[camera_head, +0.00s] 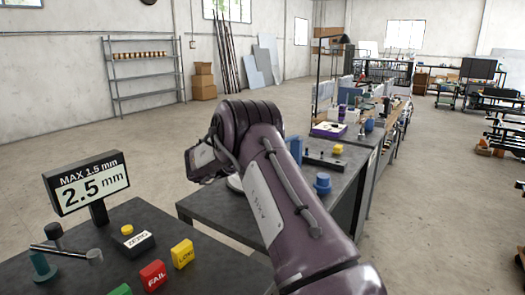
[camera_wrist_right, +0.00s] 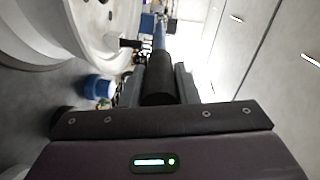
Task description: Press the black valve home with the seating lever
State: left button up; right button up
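In the right wrist view my right gripper (camera_wrist_right: 159,82) has its two dark fingers on either side of a black cylindrical grip (camera_wrist_right: 158,80), seemingly touching it. A blue part (camera_wrist_right: 159,38) shows beyond the grip. It may be the seating lever's handle, but its far end is not clear. In the head view my right arm crosses the middle and hides its own gripper. I cannot make out the black valve for certain in either view. A display (camera_head: 86,186) reads "MAX 1.5 mm" and "2.5 mm". My left gripper is not in view.
A white rounded body (camera_wrist_right: 40,30) is close on the left in the wrist view. On the near bench stand a yellow block (camera_head: 182,253), a red FAIL block (camera_head: 153,274), a button box (camera_head: 133,243) and a rod on a teal stand (camera_head: 42,267). Blue parts (camera_head: 322,184) stand beyond my arm.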

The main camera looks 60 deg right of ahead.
jog(key=o, duration=0.4)
jog(key=shift+w+a, duration=0.1)
jog(key=shift+a, duration=0.15)
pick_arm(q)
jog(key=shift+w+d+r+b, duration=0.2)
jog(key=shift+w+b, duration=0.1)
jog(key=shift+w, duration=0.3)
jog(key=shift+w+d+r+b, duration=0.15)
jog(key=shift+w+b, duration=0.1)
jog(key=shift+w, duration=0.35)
pick_arm(e)
jog(key=a, duration=0.7)
jog(key=shift+w+a+r, duration=0.1)
jog(key=shift+w+r, duration=0.25)
jog(key=shift+w, duration=0.05)
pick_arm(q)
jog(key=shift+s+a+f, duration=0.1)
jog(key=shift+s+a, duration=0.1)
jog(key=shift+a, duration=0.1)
